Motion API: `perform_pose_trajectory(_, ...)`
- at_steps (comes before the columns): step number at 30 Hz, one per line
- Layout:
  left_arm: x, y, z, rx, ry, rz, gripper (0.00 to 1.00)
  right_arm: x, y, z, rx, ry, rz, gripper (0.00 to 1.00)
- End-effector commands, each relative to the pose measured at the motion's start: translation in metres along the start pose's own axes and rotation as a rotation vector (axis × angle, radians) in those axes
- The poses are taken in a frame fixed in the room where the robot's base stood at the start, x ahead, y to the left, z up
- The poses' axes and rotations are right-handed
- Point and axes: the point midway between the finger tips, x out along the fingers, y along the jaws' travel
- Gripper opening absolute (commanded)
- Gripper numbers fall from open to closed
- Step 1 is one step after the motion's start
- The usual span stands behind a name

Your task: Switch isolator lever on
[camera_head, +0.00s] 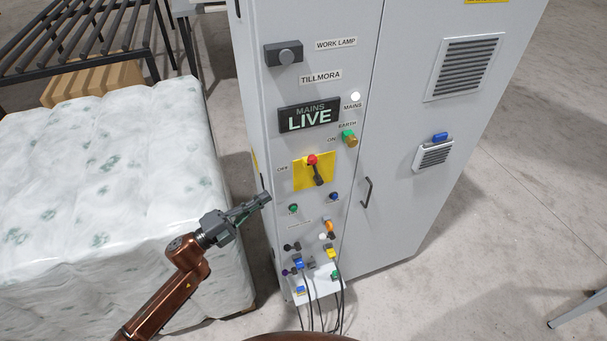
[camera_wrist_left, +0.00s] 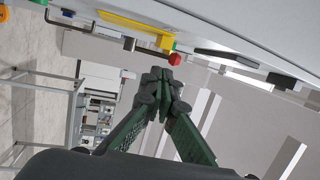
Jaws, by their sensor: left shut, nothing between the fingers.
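The isolator lever (camera_head: 312,160) has a red knob and a dark part just below it, on a yellow plate (camera_head: 301,180) on the grey cabinet's front. An OFF label is left of the plate and an ON label above it to the right. In the left wrist view the red knob (camera_wrist_left: 175,60) stands out from the cabinet face, close beyond the fingertips. My left gripper (camera_head: 266,198) is shut and empty, to the left of and below the lever, apart from it. It also shows in the left wrist view (camera_wrist_left: 158,88). My right gripper is not in view.
A lit MAINS LIVE sign (camera_head: 309,117) and an earth knob (camera_head: 350,139) are above the plate. Buttons and plugged cables (camera_head: 318,305) are below. A door handle (camera_head: 367,191) is to the right. A plastic-wrapped block (camera_head: 110,190) stands left of the cabinet.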

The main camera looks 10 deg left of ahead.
Motion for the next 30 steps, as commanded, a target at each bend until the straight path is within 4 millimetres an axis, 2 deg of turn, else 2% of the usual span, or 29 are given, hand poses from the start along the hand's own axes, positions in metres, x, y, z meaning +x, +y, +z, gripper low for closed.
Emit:
perform_pose_trajectory(5,0.011,-0.004,-0.007,0.023,0.039,-0.001,0.00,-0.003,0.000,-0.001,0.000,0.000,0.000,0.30)
perform_pose_trajectory(8,0.026,-0.005,-0.008,0.022,0.039,-0.002,0.00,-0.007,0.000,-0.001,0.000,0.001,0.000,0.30)
perform_pose_trajectory(18,0.095,-0.005,-0.010,0.020,0.037,-0.002,0.00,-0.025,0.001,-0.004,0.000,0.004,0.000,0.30)
perform_pose_trajectory(22,0.117,-0.005,-0.011,0.020,0.036,-0.002,0.00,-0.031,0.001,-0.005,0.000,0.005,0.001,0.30)
perform_pose_trajectory(27,0.136,-0.004,-0.011,0.020,0.035,-0.001,0.00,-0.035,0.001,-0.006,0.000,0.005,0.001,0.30)
perform_pose_trajectory(30,0.140,-0.003,-0.011,0.019,0.034,0.001,0.00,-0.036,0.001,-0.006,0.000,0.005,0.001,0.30)
